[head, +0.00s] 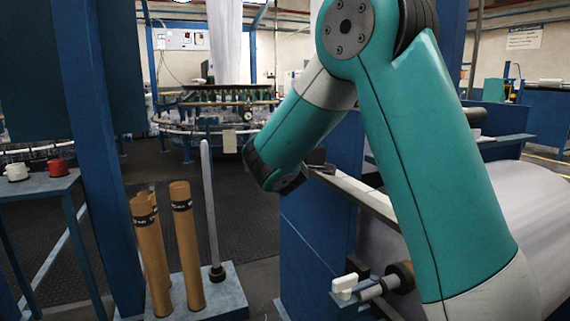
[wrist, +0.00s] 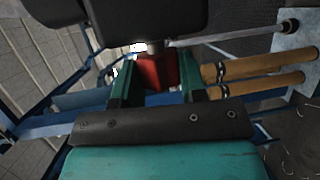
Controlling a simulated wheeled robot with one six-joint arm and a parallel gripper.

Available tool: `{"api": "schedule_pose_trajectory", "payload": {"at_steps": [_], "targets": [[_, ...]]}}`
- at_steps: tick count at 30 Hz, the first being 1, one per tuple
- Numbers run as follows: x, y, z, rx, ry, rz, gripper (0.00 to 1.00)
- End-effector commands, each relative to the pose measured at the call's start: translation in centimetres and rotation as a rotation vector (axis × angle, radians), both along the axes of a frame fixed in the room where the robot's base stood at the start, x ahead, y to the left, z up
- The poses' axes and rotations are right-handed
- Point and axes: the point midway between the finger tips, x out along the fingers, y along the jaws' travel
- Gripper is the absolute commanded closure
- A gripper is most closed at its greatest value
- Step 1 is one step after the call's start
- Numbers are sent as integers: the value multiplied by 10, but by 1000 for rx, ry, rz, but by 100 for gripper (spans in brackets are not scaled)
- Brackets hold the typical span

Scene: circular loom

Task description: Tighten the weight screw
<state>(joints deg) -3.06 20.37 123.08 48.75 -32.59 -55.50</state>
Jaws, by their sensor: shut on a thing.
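My gripper (wrist: 154,80) has its two teal fingers on either side of a red screw head (wrist: 156,71), which I take to be the weight screw, and is shut on it. A short grey shaft (wrist: 154,47) joins the screw head to a large dark block (wrist: 150,18), perhaps the weight, which fills the top of the wrist view. In the head view, the end of my arm hides the screw. Only a small dark grey piece (head: 322,168) shows beside it, near the upper end of a long pale bar (head: 355,192).
Brown tubes (head: 186,245) and a grey rod (head: 209,205) stand on a pale base (head: 225,288), left of my arm. A side table (head: 38,187) holds a white cone (head: 17,170) and a red cone (head: 58,168). A large white roll (head: 535,215) lies right.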

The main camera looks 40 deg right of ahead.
Motion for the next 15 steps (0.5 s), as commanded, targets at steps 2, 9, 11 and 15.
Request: {"api": "schedule_pose_trajectory", "payload": {"at_steps": [2,9,11,15], "targets": [[0,0,0,1,0,0,85],[0,0,0,1,0,0,52],[0,0,0,1,0,0,38],[0,0,0,1,1,0,36]]}}
